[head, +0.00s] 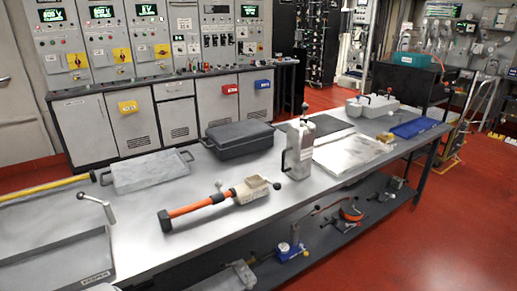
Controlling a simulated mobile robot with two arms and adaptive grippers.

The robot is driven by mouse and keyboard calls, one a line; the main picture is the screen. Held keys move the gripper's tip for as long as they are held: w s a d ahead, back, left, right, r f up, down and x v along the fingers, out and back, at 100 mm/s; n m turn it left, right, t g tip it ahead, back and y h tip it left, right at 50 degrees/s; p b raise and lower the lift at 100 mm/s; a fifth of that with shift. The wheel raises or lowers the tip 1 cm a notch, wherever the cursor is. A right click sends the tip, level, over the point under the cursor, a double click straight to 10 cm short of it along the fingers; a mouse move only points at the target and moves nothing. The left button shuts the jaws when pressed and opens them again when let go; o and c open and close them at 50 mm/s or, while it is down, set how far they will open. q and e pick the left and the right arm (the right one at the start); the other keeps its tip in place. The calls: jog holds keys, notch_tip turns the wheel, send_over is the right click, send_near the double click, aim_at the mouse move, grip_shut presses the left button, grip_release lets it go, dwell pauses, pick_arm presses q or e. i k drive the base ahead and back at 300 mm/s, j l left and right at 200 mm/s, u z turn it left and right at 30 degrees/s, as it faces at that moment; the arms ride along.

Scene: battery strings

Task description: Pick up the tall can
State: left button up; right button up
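The tall can (300,153) appears to be the upright grey metal container with a side handle and a knob on top. It stands upright on the long grey workbench (205,232), a little right of the middle of the head view. An orange and beige tool (213,203) lies to its left and nearer the front edge. Neither of my grippers shows in this view.
A shallow tray (55,268) is at front left. A blue tray (414,127) is at far right. A lower shelf (335,243) holds several tools. Red floor (440,230) is open at right.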

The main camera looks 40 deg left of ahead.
aim_at(297, 155)
jog(key=u, duration=1.1)
